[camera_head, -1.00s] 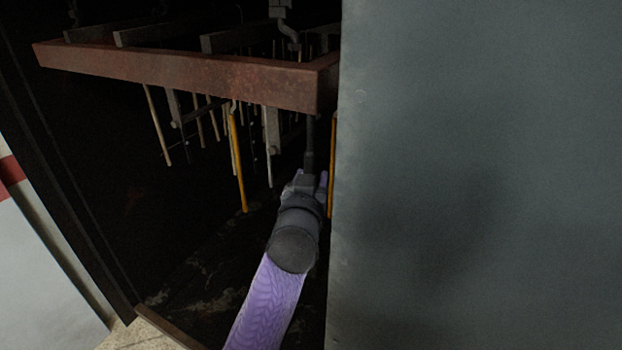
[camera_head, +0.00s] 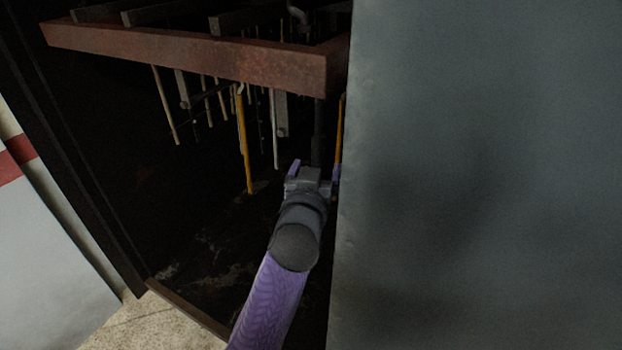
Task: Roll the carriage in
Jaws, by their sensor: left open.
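The carriage (camera_head: 200,57) is a rusty red-brown frame with dark crossbars, inside the dark opening in the head view. Several thin rods hang below it, among them a yellow rod (camera_head: 245,145) and a second yellow one (camera_head: 339,130) at the grey panel's edge. A dark vertical bar (camera_head: 319,130) hangs under the frame's near right corner. My left gripper (camera_head: 314,170) is open, below that corner, with the lower end of the dark bar behind or between its fingers; I cannot tell which. My right gripper is not in view.
A large grey panel (camera_head: 480,180) fills the right side, close to my left arm. A dark post (camera_head: 75,170) edges the opening on the left, with a white wall with a red stripe (camera_head: 15,160) beyond. A low sill (camera_head: 190,312) crosses the bottom.

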